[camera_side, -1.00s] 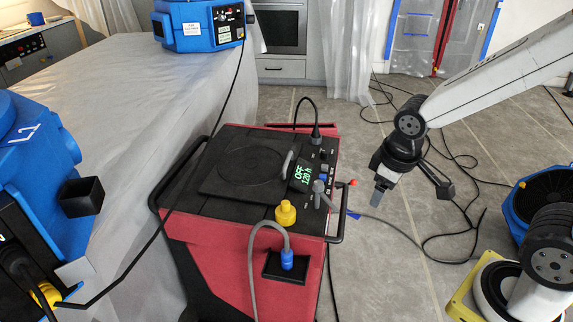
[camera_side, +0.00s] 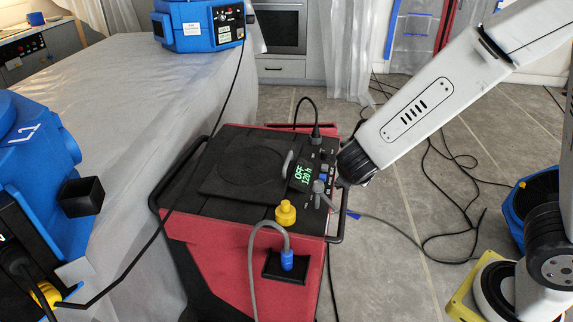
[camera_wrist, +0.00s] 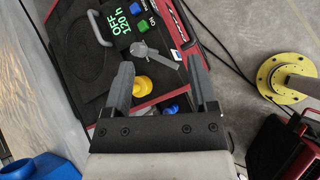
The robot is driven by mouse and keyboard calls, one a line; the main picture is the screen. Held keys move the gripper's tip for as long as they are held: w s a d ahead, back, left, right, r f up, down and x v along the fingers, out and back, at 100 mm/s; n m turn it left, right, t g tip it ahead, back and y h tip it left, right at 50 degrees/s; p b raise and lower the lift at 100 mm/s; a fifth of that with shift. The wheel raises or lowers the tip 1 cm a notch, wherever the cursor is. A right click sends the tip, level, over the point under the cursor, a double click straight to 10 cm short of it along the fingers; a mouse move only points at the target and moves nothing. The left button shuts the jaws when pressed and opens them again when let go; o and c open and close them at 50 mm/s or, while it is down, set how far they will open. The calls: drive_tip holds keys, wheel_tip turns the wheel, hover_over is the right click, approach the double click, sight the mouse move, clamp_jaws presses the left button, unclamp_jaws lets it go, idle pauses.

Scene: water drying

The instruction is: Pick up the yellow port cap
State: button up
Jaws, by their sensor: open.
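The yellow port cap (camera_side: 286,213) stands upright on the front edge of the black top of the red machine (camera_side: 215,245), just behind the grey hose with the blue connector. In the wrist view the yellow port cap (camera_wrist: 142,87) shows between the fingers, closer to the left one. My gripper (camera_wrist: 161,62) is open and empty, with both fingers pointing toward the machine's top. In the side view the fingers cannot be made out; my arm reaches in from the upper right to the panel's right edge.
A grey valve handle (camera_wrist: 146,50) shows between the fingertips beyond the cap. A grey hose with a blue connector (camera_side: 287,260) sits in the front recess. A black rail (camera_side: 343,215) runs along the machine's right side. A blue machine (camera_side: 40,180) stands at left.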

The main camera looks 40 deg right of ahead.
sight(287, 207)
drive_tip(key=w+a+n+t+y, duration=0.3)
drive_tip(key=w+a+n+t, duration=0.4)
drive_tip(key=a+n, duration=0.4)
wheel_tip(287, 207, down, 12)
drive_tip(key=d+n, duration=0.1)
drive_tip(key=shift+d+x, duration=0.2)
drive_tip(key=shift+x, duration=3.75)
drive_tip(key=shift+s+h, duration=0.1)
drive_tip(key=shift+h, duration=0.3)
drive_tip(key=shift+f, duration=0.1)
clamp_jaws()
